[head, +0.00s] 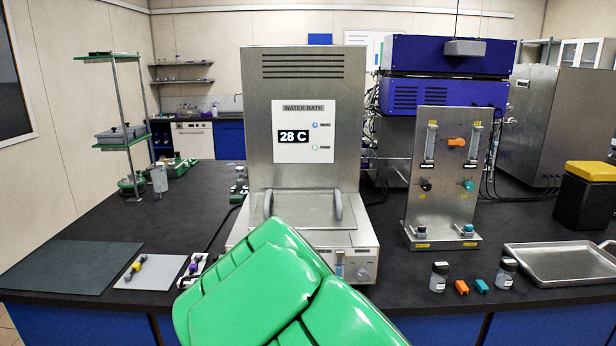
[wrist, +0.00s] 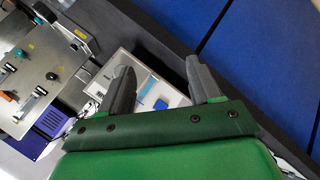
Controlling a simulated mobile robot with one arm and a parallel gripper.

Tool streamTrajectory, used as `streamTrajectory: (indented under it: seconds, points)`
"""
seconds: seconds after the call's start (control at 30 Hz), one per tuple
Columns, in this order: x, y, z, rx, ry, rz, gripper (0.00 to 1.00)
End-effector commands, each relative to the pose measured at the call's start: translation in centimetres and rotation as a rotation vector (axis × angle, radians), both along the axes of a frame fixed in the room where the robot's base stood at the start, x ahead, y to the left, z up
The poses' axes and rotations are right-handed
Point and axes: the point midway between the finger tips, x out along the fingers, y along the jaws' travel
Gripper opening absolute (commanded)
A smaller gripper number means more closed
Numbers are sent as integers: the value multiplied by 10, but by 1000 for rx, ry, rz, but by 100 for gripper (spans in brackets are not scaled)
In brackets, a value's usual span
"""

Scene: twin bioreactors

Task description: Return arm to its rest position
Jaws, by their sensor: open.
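My gripper (wrist: 160,76) shows in the wrist view, with its two dark grey fingers spread wide apart and nothing held between them. Its green body fills the bottom of that view. In the head view my green arm rises from the bottom middle, and the gripper itself is not visible. The arm hides the lower front of the water bath (head: 306,120), whose display reads 28 C.
A steel valve panel (head: 441,180), small bottles (head: 439,277), orange and teal blocks and a metal tray (head: 560,264) stand to the right. A dark mat (head: 70,268) and white pad (head: 125,280) lie left. Blue fronts (wrist: 245,60) show in the wrist view.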

Motion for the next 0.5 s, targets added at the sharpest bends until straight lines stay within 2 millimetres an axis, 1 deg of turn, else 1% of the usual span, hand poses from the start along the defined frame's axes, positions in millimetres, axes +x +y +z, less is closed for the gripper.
streamTrajectory:
  seconds: [0.03, 0.27, 0.47, 0.5]
  points:
    - [-8, -1, 6, 57, 12, -36, 63]
    - [-56, 6, 19, 304, 122, -192, 63]
    - [-102, 19, 37, 492, 223, -313, 63]
    - [-112, 21, 41, 525, 245, -336, 63]
